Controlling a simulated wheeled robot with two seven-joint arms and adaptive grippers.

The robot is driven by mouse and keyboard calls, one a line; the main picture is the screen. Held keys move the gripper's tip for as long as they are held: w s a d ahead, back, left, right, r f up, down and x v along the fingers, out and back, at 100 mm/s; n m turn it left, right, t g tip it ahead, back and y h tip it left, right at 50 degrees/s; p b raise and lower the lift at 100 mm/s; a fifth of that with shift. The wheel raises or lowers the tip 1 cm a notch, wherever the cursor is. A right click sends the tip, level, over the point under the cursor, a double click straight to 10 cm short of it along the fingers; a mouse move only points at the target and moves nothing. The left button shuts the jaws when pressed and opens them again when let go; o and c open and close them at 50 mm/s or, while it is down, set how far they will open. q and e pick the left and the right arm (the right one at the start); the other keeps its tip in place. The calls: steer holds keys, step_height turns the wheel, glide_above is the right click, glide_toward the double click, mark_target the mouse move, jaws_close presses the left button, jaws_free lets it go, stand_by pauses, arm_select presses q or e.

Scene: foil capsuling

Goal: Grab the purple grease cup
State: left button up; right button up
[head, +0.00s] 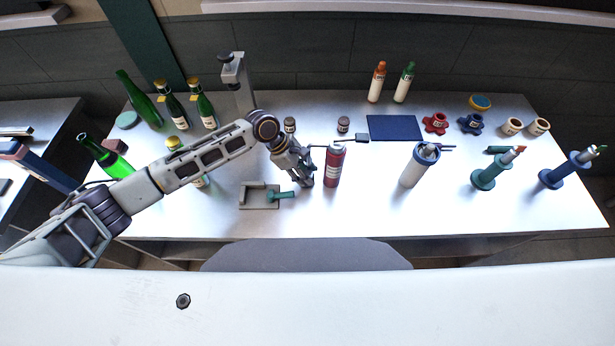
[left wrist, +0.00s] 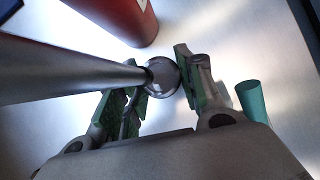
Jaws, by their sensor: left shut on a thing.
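My left gripper (head: 306,178) is low over the table, just left of the red cylinder (head: 335,166). In the left wrist view its two green-padded fingers (left wrist: 160,82) are closed on a small round greyish-purple thing (left wrist: 163,77), which looks like the purple grease cup. A thick grey rod crosses in front of it and hides part of it. In the head view the gripper mostly hides the held cup. Two small jars with dull purple-brown tops stand behind, one left (head: 290,125) and one right (head: 343,124). My right gripper is not in view.
A grey holder (head: 258,197) with a teal-handled tool (head: 281,195) lies left of the gripper. The red cylinder stands close on its right. Green bottles (head: 140,98) stand at the left. A blue mat (head: 394,128) lies behind.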

arm_select(q)
steer(key=shift+r, duration=0.15)
steer(key=shift+r, duration=0.45)
steer(key=a, duration=0.2)
steer(key=w+a+b, duration=0.1)
steer(key=a, duration=0.5)
steer(key=shift+w+a+f+b, duration=0.1)
steer(key=shift+w+b, duration=0.2)
steer(key=shift+b, duration=0.05)
step_height(320, 180, up, 14)
steer(key=shift+r, duration=0.1)
steer(key=shift+d, duration=0.25)
